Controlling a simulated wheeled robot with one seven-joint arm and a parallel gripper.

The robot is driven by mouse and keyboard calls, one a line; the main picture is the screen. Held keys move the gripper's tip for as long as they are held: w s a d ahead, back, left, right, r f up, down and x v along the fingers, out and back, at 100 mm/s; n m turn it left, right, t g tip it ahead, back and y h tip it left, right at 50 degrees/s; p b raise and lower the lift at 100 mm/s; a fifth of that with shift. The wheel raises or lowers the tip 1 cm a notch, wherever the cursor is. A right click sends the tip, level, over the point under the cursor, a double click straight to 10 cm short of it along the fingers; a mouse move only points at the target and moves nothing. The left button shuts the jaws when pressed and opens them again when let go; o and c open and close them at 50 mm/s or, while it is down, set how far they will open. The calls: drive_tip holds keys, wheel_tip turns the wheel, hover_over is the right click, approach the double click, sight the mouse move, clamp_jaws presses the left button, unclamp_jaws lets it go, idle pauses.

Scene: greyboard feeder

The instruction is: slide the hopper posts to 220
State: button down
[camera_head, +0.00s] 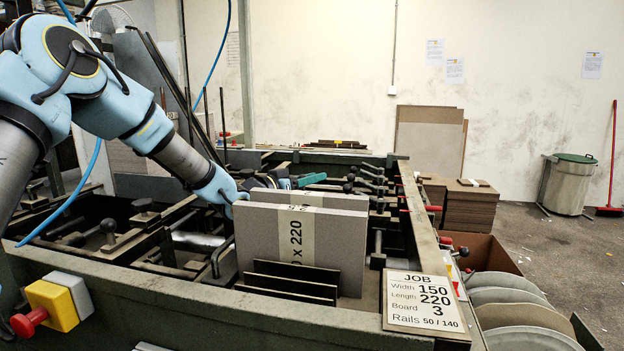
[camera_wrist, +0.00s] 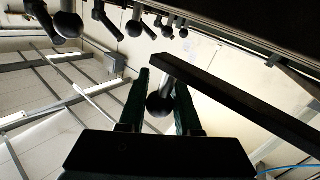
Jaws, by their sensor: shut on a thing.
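My gripper (camera_head: 312,180) reaches in behind the upright grey boards (camera_head: 340,235), its teal fingers pointing right towards a row of black ball-knob levers (camera_head: 367,178). In the wrist view my gripper (camera_wrist: 162,88) has its two dark fingers on either side of a black ball knob (camera_wrist: 159,104), and is shut on it. A dark bar slants past just right of the knob. The boards stand on edge in the machine, with a band reading "x 220". The job card (camera_head: 424,301) reads width 150, length 220, board 3, rails 50 / 140. The hopper posts and any scale are not clearly visible.
The machine's front rail (camera_head: 240,307) runs across the foreground, with a red-and-yellow stop button (camera_head: 46,306) at its left. More knobs and clamps (camera_head: 108,228) fill the left bed. Brown board stacks (camera_head: 468,208) and a bin (camera_head: 568,186) stand at right.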

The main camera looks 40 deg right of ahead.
drive_tip(key=w+a, duration=0.1)
drive_tip(key=w, duration=0.1)
drive_tip(key=w+a, duration=0.1)
drive_tip(key=w, duration=0.1)
drive_tip(key=shift+w+a, duration=0.1)
drive_tip(key=shift+a, duration=0.25)
drive_tip(key=c, duration=0.6)
unclamp_jaws()
drive_tip(key=shift+r, duration=0.1)
wheel_tip(320, 180, up, 10)
drive_tip(key=shift+f+b, duration=0.1)
drive_tip(key=shift+b, duration=0.3)
